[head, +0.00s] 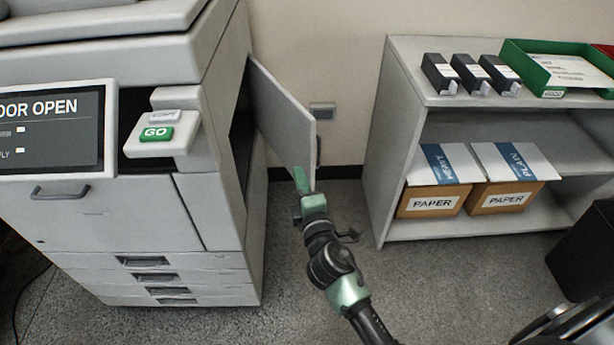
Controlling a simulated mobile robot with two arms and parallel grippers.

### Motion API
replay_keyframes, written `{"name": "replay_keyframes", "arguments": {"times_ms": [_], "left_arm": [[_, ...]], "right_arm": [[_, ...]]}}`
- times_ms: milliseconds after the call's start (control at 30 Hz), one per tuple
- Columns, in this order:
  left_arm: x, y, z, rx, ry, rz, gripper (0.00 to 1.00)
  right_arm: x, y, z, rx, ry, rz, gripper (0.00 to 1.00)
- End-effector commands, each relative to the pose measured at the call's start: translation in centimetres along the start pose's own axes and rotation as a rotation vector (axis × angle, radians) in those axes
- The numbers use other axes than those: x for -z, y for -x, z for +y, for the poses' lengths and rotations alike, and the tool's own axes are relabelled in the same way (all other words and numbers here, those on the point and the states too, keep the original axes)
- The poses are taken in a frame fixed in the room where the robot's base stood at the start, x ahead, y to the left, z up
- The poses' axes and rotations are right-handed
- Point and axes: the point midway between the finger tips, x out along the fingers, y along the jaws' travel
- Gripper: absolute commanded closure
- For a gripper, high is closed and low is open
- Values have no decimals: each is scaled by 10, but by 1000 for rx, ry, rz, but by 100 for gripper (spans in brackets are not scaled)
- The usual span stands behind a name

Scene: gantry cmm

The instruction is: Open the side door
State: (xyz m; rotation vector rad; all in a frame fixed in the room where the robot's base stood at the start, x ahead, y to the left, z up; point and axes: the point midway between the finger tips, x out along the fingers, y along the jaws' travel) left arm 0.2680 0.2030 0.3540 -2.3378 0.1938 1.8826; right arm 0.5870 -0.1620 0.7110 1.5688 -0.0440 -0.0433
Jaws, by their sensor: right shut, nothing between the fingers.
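The side door (286,119) on the right flank of the grey copier (125,215) stands open, swung out from its hinge edge at the back. A dark opening shows in the copier's side. A dark handle (318,152) shows at the door's outer edge. My right gripper (300,178) is shut and empty at the lower edge of the door, on its inner side; I cannot tell whether it touches the panel. The copier's screen (52,130) reads "DOOR OPEN". My left gripper is not in view.
A green GO button (156,134) is on the copier's front. A grey shelf (395,110) stands to the right with dark boxes (471,73), a green tray (520,62) and two paper boxes (430,202). Floor (300,290) between copier and shelf is clear apart from my arm.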

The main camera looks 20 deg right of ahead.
Motion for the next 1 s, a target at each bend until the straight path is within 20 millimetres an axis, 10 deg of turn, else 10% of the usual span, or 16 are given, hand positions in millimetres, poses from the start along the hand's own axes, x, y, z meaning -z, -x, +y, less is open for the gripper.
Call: {"name": "replay_keyframes", "arguments": {"times_ms": [333,1000], "left_arm": [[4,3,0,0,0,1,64],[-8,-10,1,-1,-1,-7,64]], "right_arm": [[0,-76,0,-1,-2,0,100],[-39,-81,-1,1,-2,1,100]]}}
